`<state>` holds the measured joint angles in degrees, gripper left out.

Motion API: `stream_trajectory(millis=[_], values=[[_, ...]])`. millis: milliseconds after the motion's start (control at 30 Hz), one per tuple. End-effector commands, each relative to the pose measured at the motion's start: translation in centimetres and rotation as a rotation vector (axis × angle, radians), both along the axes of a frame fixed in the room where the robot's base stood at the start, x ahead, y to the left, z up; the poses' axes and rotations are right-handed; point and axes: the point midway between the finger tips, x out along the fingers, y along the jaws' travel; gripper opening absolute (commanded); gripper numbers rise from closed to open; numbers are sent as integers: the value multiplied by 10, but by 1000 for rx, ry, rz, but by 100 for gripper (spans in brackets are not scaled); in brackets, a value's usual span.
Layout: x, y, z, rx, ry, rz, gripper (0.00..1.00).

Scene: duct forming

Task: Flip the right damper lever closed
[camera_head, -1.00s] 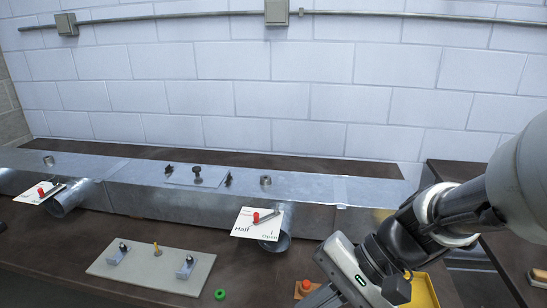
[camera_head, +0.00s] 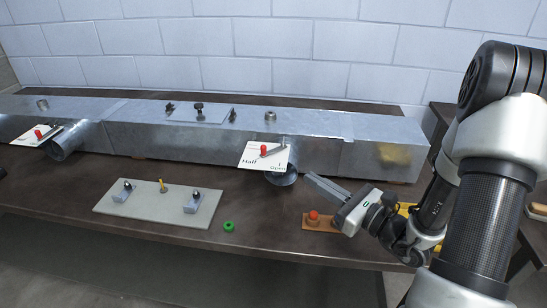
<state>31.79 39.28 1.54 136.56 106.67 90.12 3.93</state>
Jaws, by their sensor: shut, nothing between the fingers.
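The right damper lever (camera_head: 272,150) is a grey bar with a red knob (camera_head: 264,149) on a white card printed "Half" and "Open" (camera_head: 250,162). The card sits at a short round duct stub (camera_head: 281,177) on the front of the long metal duct. The knob is at the lever's left end, and the bar slopes up to the right. My gripper (camera_head: 309,177) is shut and empty. Its fingers point up and left, to the right of the stub and apart from the lever.
A left damper card with a red knob (camera_head: 38,134) sits by another stub (camera_head: 63,143). A grey plate (camera_head: 160,212) with toggle clamps, a green ring (camera_head: 229,226) and a red-topped block (camera_head: 312,219) lie on the brown table. The table front is mostly bare.

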Motion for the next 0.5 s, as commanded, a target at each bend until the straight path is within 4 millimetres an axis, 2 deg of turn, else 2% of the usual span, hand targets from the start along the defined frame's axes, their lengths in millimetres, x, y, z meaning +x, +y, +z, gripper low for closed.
stream_trajectory(millis=[267, 500], values=[[2, 3, 1, -3, -1, 3, 0], [26, 27, 2, -5, -4, 9, 0]])
